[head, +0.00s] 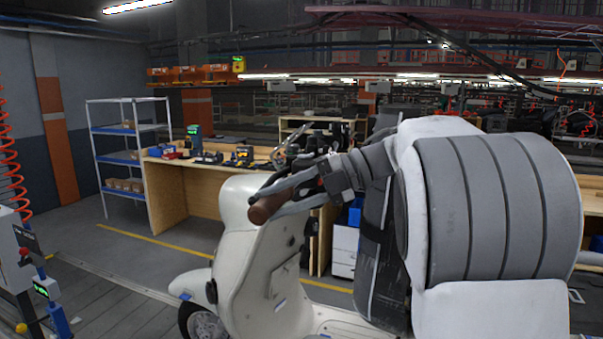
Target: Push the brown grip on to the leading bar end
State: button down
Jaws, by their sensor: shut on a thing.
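The brown grip (267,208) shows at the upper body of a cream scooter (243,240), its rounded end facing left and down toward me. My gripper (284,196) reaches in from the right and is shut on the brown grip, with its grey fingers along the grip's sides. The far end of the grip is hidden by the fingers. The leading bar end cannot be made out, so I cannot tell whether the grip is on it or apart from it. Dark handlebar parts (318,160) show just behind my gripper.
My large grey and white arm fills the right side and hides much there. The slat conveyor floor (110,310) is clear at the left. A control post (22,262) stands at the left edge. A wooden bench (205,200) with tools and a shelf rack (125,155) stand behind.

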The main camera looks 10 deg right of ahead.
aim_at(289, 191)
jog(key=shift+w+d, duration=0.15)
jog(key=shift+w, duration=0.05)
dwell(0.4)
jog(key=shift+w+d+p, duration=0.5)
jog(key=shift+w+p, duration=0.35)
jog(key=shift+w+d, duration=0.1)
jog(key=shift+w, duration=0.05)
jog(key=shift+w+d+r+p, duration=0.1)
jog(key=shift+w+d+p, duration=0.35)
jog(key=shift+w+p, duration=0.35)
jog(key=shift+w+d+p, duration=0.35)
jog(key=shift+w+d, duration=0.25)
jog(key=shift+w, duration=0.3)
dwell(0.4)
jog(key=shift+w+d, duration=0.3)
jog(key=shift+w, duration=0.2)
jog(key=shift+w+d, duration=0.25)
jog(key=shift+w, duration=0.2)
